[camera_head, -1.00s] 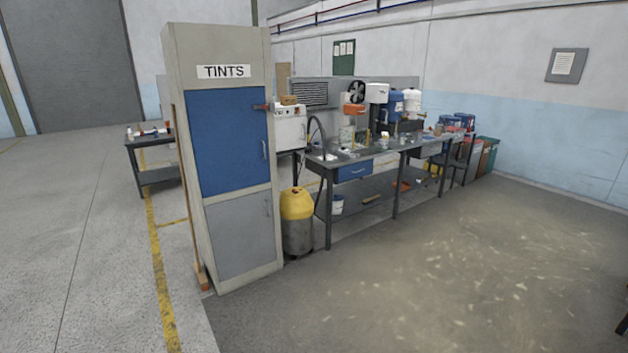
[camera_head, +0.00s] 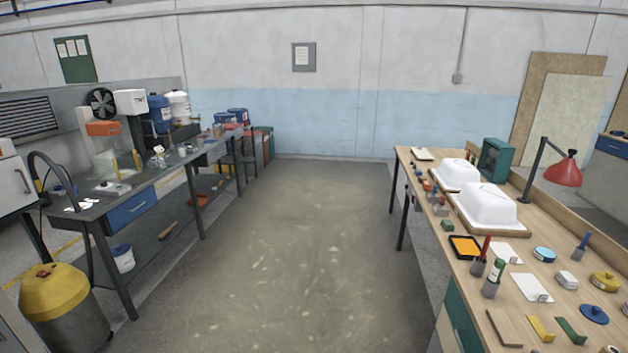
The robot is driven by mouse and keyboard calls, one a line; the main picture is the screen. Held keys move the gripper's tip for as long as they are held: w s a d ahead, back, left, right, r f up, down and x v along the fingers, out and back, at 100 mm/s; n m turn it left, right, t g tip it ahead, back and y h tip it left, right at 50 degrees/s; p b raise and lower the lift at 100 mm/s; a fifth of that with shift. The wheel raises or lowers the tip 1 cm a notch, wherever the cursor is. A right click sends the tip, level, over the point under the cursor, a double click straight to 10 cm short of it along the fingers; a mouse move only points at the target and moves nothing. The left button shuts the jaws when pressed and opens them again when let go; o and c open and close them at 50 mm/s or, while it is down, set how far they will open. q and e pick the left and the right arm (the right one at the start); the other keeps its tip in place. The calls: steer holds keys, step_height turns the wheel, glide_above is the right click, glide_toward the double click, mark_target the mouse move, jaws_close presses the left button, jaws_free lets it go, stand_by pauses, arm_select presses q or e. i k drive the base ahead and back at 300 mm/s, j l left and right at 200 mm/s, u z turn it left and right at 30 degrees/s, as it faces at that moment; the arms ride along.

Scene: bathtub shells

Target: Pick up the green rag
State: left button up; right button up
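I cannot make out a green rag for certain. On the wooden workbench (camera_head: 515,275) at the right, a small green item (camera_head: 447,225) lies near the left edge, too small to tell what it is. A green strip-like piece (camera_head: 571,330) lies near the bench's front end. A dark green box-like object (camera_head: 495,160) stands further back on the bench. Neither of my grippers is in view.
Two white tub shells (camera_head: 487,205) sit on the wooden bench, with a red lamp (camera_head: 563,172) beside them. A dark metal workbench (camera_head: 130,195) and a yellow-topped drum (camera_head: 58,300) stand at the left. The floor (camera_head: 290,240) between the benches is clear.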

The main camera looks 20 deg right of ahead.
mark_target(446, 225)
steer(key=i+l+z, duration=0.15)
steer(key=i+z, duration=0.25)
steer(key=i, duration=0.15)
steer(key=i+z, duration=0.4)
steer(key=i+j+z, duration=0.3)
steer(key=i+z, duration=0.15)
steer(key=i, duration=0.2)
